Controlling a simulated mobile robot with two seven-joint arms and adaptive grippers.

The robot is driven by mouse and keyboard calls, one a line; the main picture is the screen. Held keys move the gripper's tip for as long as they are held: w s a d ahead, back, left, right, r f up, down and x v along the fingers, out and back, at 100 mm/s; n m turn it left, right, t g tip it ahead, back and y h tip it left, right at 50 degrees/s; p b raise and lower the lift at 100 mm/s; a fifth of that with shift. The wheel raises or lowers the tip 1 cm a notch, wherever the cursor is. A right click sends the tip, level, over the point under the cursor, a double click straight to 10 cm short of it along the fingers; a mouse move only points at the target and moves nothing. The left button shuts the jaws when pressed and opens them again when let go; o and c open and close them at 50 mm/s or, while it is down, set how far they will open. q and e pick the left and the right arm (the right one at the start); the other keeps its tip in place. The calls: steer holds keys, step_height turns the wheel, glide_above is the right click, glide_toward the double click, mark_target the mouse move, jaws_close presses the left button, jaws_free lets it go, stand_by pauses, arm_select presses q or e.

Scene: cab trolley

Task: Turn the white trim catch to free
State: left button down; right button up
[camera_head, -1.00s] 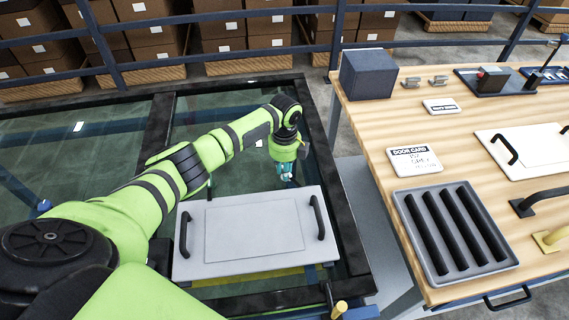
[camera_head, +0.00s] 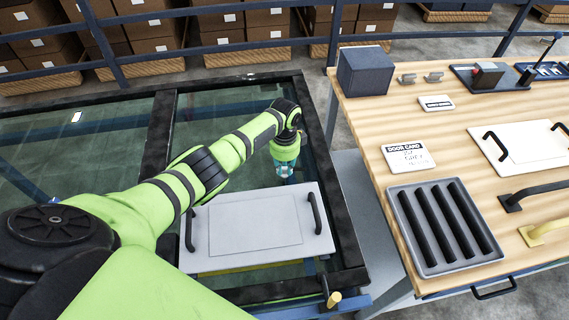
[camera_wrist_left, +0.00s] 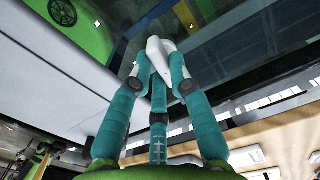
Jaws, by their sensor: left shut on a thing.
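My left gripper (camera_head: 284,172) points down at the far edge of a light grey panel (camera_head: 255,222) with two black handles, lying on the glass-topped frame. In the left wrist view its teal fingers (camera_wrist_left: 160,62) close together on a white piece, which I take to be the white trim catch (camera_wrist_left: 168,72). The fingertips overlap it, so its angle and mount are not clear. In the head view the catch is hidden by the gripper. My right gripper is in neither view.
A wooden workbench (camera_head: 452,130) on the right holds a grey tray (camera_head: 396,225) with black bars, a door card sign (camera_head: 408,158), a second handled panel (camera_head: 525,150) and a dark box (camera_head: 365,72). A blue rail (camera_head: 230,58) runs behind.

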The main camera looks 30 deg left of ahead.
mark_target(285, 168)
arm_select(q)
steer(key=shift+n, duration=0.8)
steer(key=c, duration=1.1)
jaws_free()
steer(key=shift+c, duration=0.2)
step_height(285, 168, up, 12)
